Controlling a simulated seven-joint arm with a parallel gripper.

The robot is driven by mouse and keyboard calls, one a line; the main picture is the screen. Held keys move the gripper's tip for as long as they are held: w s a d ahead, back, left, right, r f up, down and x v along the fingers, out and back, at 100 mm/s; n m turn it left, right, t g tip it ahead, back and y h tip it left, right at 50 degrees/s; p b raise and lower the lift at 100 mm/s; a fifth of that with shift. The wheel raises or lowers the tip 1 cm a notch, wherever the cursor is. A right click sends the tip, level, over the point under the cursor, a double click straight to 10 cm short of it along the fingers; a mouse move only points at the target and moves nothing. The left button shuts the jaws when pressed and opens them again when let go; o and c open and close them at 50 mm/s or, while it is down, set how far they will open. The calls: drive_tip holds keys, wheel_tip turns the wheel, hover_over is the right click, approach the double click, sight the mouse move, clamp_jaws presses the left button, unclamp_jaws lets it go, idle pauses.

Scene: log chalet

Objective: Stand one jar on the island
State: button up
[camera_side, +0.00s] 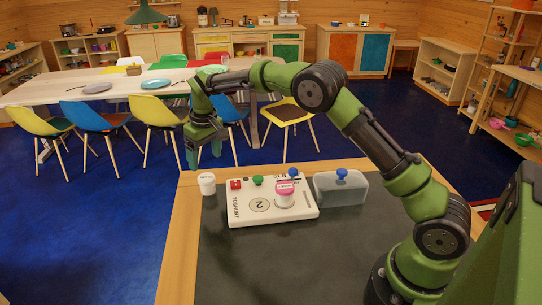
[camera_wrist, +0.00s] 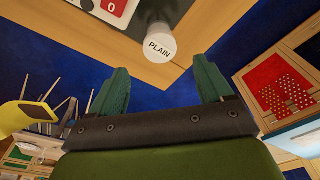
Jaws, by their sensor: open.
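A small white jar (camera_side: 207,184) stands upright on the back-left corner of the dark-topped counter (camera_side: 250,265). In the wrist view its white lid (camera_wrist: 160,46) reads PLAIN. My gripper (camera_side: 204,155) is open and empty, fingers pointing down, above and behind the jar. In the wrist view the jar lies beyond the gap between my two green fingertips (camera_wrist: 162,76), not touching them. A pink-topped jar-like piece (camera_side: 285,189) stands on a white panel marked YOGHURT (camera_side: 240,212), beside a grey disc marked 2 (camera_side: 260,205). I cannot tell which surface is the island.
The panel carries a red block (camera_side: 235,184), a green knob (camera_side: 257,180) and a blue knob (camera_side: 293,173). A grey box with a blue knob (camera_side: 340,192) stands right of it. The counter's front is clear. A long table (camera_side: 130,84) with chairs stands behind.

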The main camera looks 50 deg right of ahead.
drive_tip(key=s+r+m+t+y, duration=0.1)
drive_tip(key=s+r+m+t, duration=0.15)
drive_tip(key=s+r, duration=1.25)
drive_tip(key=s+a+f+m+t+y, duration=0.1)
drive_tip(key=s+t, duration=0.2)
drive_tip(key=s, duration=1.6)
drive_tip(key=shift+f, duration=0.25)
